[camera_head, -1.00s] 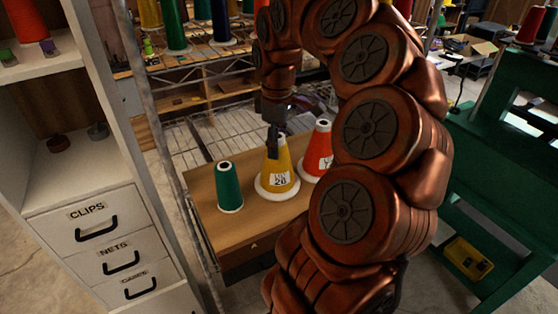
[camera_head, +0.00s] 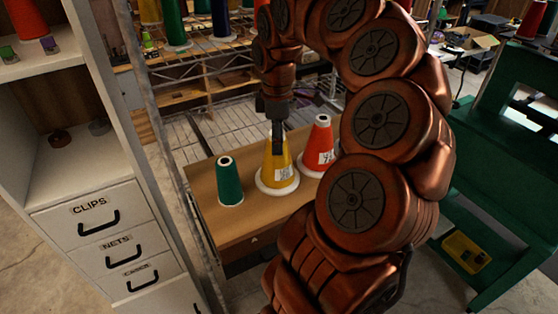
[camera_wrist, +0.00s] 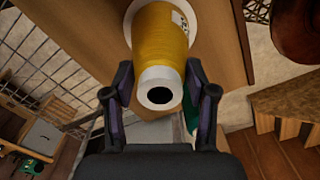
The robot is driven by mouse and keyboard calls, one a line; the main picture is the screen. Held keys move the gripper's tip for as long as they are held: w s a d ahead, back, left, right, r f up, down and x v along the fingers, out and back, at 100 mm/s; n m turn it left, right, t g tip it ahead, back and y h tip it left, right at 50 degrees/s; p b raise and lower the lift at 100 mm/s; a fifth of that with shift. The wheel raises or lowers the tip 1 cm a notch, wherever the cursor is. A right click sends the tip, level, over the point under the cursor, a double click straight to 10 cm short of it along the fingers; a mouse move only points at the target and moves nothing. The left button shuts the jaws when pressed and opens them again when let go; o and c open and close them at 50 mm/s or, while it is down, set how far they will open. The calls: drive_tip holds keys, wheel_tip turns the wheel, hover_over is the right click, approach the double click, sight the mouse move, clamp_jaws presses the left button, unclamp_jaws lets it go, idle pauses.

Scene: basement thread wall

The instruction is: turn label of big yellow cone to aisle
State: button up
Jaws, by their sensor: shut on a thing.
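The big yellow cone (camera_head: 274,172) stands upright on the wooden table top (camera_head: 243,222), between a green cone and a red cone. My gripper (camera_head: 278,143) points down over the cone's top. In the wrist view my gripper (camera_wrist: 160,92) has a finger on each side of the cone's white tip and is shut on it.
The green cone (camera_head: 229,182) stands close on the left, the red cone (camera_head: 318,147) close on the right. A white drawer cabinet (camera_head: 60,214) is at the left, a green bench (camera_head: 500,200) at the right. Wire racks with spools stand behind. The table front is clear.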

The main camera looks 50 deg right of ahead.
idle(0.4)
drive_tip(key=o, duration=1.2)
drive_tip(key=shift+f, duration=0.1)
drive_tip(key=shift+c, duration=0.2)
wheel_tip(320, 180, up, 12)
